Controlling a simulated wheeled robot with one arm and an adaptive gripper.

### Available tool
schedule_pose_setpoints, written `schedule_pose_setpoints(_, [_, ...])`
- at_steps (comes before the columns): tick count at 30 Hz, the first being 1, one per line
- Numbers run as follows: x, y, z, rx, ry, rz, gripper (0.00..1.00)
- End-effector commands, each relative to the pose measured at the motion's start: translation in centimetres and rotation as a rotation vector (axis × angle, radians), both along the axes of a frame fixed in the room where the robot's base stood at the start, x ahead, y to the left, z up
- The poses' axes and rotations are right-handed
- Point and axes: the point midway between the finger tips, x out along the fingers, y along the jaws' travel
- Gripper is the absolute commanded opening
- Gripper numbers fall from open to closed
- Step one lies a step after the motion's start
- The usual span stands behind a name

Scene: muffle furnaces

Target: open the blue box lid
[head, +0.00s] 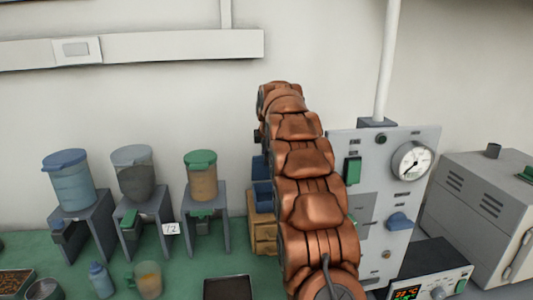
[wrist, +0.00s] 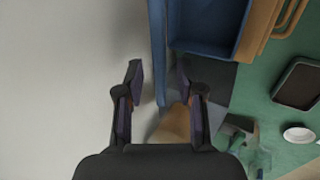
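The blue box (wrist: 212,45) shows in the wrist view at the top, with its hollow inside visible. Its blue lid (wrist: 158,50) appears there as a narrow strip along the box's left side, seen nearly edge-on, so it looks raised. My gripper (wrist: 158,76) is open, its two fingers on either side of the strip's lower part. I see no clear contact with either finger. In the head view the blue box (head: 262,193) is partly hidden behind my arm, and my gripper is hidden there.
A wooden drawer unit (head: 263,232) is under the box. Dispensers on grey stands, one with a green lid (head: 201,158), are to the left. A grey panel with a gauge (head: 412,162) is right of my arm. A dark tray (head: 229,288) lies on the green bench in front.

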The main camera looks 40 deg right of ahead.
Motion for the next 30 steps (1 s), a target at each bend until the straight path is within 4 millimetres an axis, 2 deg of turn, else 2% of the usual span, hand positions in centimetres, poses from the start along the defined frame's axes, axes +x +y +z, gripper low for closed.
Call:
schedule_pose_setpoints(8, [0.09,-0.07,-0.11,-0.001,-0.002,0.000,0.36])
schedule_pose_setpoints(18, [0.07,-0.07,-0.08,0.000,-0.002,-0.001,0.01])
schedule_pose_setpoints(30, [0.06,-0.06,-0.06,0.000,-0.002,-0.001,0.00])
